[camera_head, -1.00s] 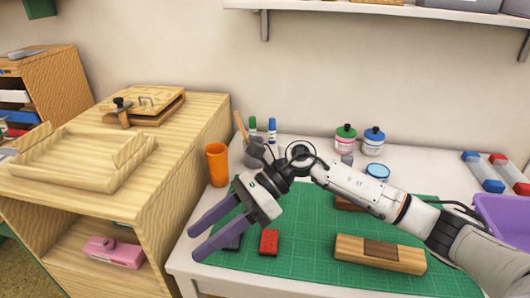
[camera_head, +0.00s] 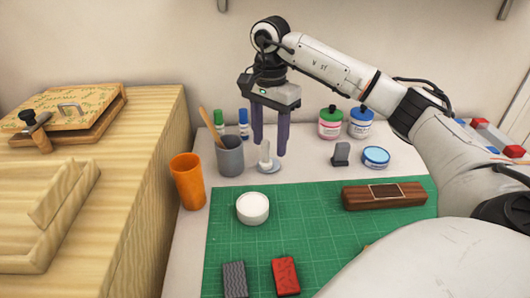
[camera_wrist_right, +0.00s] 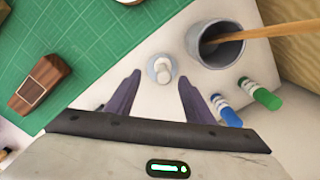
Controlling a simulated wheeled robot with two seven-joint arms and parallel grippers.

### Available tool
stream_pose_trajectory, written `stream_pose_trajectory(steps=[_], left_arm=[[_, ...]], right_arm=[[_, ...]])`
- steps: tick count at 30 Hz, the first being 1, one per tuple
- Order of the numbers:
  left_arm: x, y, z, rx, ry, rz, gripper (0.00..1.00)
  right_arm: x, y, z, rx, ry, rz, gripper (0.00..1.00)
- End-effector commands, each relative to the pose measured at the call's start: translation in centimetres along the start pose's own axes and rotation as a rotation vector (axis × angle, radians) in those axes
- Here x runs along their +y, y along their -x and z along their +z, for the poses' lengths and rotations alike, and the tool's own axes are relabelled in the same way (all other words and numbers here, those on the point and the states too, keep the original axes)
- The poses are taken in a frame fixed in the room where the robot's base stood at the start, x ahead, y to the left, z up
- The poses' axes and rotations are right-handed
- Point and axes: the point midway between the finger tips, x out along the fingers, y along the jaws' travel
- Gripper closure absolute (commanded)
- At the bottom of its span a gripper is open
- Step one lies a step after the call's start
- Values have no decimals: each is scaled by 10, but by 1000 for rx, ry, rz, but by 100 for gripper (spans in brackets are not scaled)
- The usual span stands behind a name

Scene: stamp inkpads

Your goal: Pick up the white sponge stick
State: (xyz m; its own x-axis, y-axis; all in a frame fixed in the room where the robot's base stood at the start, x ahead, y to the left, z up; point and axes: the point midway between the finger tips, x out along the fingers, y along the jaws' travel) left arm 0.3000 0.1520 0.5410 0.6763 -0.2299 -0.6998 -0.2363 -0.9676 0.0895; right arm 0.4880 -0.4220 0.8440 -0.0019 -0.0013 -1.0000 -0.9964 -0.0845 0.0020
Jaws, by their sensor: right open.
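The white sponge stick (camera_head: 265,157) stands upright on a round base on the white table, just behind the green mat and right of the grey cup. My right gripper (camera_head: 269,146) points down over it, open, with its purple fingers apart; the upper part of the stick is partly hidden by them. In the right wrist view the white sponge stick (camera_wrist_right: 161,68) shows between and just beyond the two fingertips of the open right gripper (camera_wrist_right: 160,76). I cannot tell whether either finger touches it. My left gripper is out of view.
The grey cup (camera_head: 230,160) with a wooden stick stands close left of the gripper, with two markers (camera_head: 243,122) behind. An orange cup (camera_head: 187,180) is further left. A white round jar (camera_head: 252,208) sits on the mat (camera_head: 320,225). Paint jars (camera_head: 331,122) stand to the right.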

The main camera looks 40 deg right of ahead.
Motion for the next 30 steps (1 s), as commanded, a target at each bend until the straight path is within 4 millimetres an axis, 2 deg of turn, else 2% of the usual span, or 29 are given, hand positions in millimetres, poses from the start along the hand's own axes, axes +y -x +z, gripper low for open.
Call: stream_pose_trajectory(steps=[11, 18, 20, 26, 27, 30], left_arm=[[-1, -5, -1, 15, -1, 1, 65], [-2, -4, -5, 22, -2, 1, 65], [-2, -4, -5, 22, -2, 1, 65], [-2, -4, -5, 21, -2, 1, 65], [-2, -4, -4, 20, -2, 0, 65], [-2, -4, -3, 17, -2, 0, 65]], right_arm=[[-2, -48, 10, -1, 0, 1, 52], [-3, -50, 10, -1, 0, -1, 52], [-3, -50, 10, -1, 0, -1, 60], [-3, -50, 10, -1, 0, -2, 94], [-3, -50, 10, -1, 0, -2, 97], [-3, -50, 10, -1, 0, -2, 97]])
